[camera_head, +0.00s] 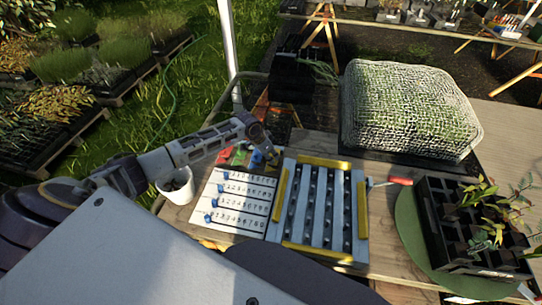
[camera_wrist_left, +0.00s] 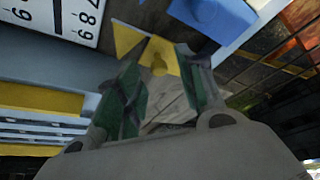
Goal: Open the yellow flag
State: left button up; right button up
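The yellow flag (camera_wrist_left: 161,56) shows in the left wrist view as a small yellow piece with a round knob and a pointed part beside it. It lies just beyond and between my left gripper's fingertips (camera_wrist_left: 160,68). The two green-padded fingers are apart, with bare wood showing between them. I cannot tell whether a finger touches the flag. In the head view my left gripper (camera_head: 266,150) is low over the back end of a row of coloured pieces and largely hides the flag. My right gripper is out of view.
A blue piece (camera_wrist_left: 215,14) is close beside the flag. A white number board (camera_head: 237,203) lies in front, with a yellow-edged slotted rack (camera_head: 281,190) to its right. A white cup (camera_head: 176,187) stands left. A covered seedling tray (camera_head: 410,105) and black pot tray (camera_head: 440,225) are right.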

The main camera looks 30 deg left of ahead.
pick_arm(q)
jog(key=shift+w+d+f, duration=0.15)
jog(key=shift+w+f, duration=0.05)
jog(key=shift+f, duration=0.4)
jog(key=shift+c, duration=0.5)
grip_shut()
